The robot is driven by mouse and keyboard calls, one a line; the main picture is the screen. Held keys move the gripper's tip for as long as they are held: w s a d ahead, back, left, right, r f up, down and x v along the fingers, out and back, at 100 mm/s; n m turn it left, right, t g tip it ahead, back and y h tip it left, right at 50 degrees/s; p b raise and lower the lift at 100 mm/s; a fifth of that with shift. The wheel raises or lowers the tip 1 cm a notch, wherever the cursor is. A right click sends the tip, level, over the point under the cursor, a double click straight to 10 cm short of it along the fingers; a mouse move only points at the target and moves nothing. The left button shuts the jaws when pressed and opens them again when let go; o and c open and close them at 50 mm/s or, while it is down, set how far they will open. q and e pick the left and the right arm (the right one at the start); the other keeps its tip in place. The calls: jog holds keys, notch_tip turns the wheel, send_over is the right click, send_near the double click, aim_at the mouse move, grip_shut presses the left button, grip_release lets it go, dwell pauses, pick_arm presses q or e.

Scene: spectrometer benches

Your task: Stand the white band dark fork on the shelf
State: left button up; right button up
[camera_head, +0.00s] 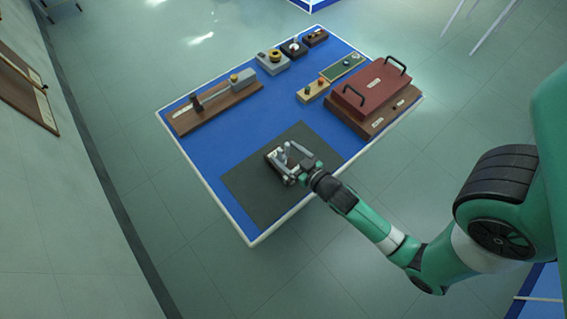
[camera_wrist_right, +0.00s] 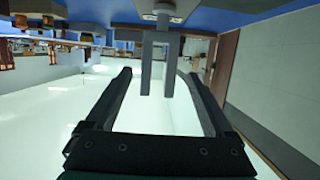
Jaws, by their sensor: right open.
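A grey two-pronged fork (camera_wrist_right: 147,68) shows in the right wrist view, with its prongs between the two fingers of my right gripper (camera_wrist_right: 156,76). A visible gap lies between each finger and the prongs, so the gripper is open and not holding it. I cannot make out a white band on the fork. In the head view my right gripper (camera_head: 293,166) is low over the dark mat (camera_head: 250,192), beside or over a small dark object that it partly hides. My left gripper is out of view.
The mat lies on a blue bench top (camera_head: 222,147). A wooden rail device (camera_head: 215,107), small boxes (camera_head: 272,62) and a red case with black handles (camera_head: 372,88) stand farther back. A brown wooden board (camera_head: 25,85) is at the left wall; I cannot tell whether it is the shelf.

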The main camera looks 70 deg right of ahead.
jog(key=x, duration=0.5)
jog(key=shift+d+r, duration=0.15)
jog(key=shift+r, duration=0.1)
grip_shut()
jog(key=shift+r, duration=0.1)
